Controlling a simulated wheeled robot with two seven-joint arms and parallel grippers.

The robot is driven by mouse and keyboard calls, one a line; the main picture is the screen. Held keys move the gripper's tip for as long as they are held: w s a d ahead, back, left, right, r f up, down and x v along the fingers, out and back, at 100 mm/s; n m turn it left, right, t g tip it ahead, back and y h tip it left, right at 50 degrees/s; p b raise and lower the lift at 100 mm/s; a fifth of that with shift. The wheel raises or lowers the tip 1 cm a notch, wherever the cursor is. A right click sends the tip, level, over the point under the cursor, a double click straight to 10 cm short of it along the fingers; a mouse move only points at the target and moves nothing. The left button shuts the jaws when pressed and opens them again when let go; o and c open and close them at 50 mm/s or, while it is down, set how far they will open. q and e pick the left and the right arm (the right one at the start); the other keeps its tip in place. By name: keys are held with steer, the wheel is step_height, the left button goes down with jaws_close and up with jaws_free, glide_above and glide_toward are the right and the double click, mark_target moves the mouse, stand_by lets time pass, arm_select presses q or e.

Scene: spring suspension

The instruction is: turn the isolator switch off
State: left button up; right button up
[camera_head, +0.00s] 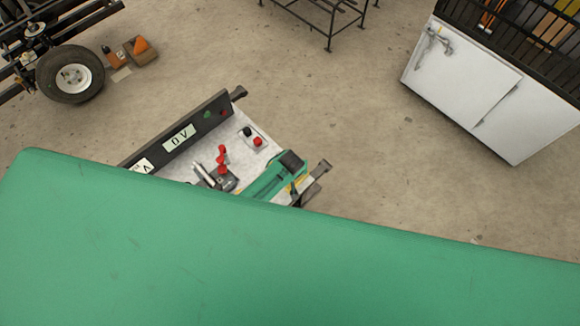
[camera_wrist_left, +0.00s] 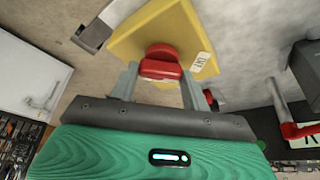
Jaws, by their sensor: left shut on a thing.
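The isolator switch shows in the left wrist view as a red knob (camera_wrist_left: 160,68) on a yellow plate (camera_wrist_left: 128,42) with a small white label. My left gripper (camera_wrist_left: 159,82) is shut on the red knob, with one grey finger on each side of it. In the head view only a little of the yellow plate (camera_head: 301,184) shows beside my green left wrist, and the red knob is hidden. I cannot read the switch's position. My right gripper is in neither view.
Red and black terminals (camera_head: 257,141) and a red-tipped fitting (camera_head: 222,160) stand near my wrist. A white cabinet (camera_head: 470,85) is at right. Green blocks the lower head view.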

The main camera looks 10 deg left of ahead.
arm_select(q)
steer(key=shift+s+d, duration=0.15)
stand_by(0.3)
steer(key=o, duration=0.8)
steer(key=shift+o, duration=1)
steer(key=shift+r, duration=0.15)
steer(key=b+v, duration=0.2)
steer(key=v, duration=1.1)
steer(key=shift+s+d+r, duration=0.15)
steer(key=shift+r, duration=0.15)
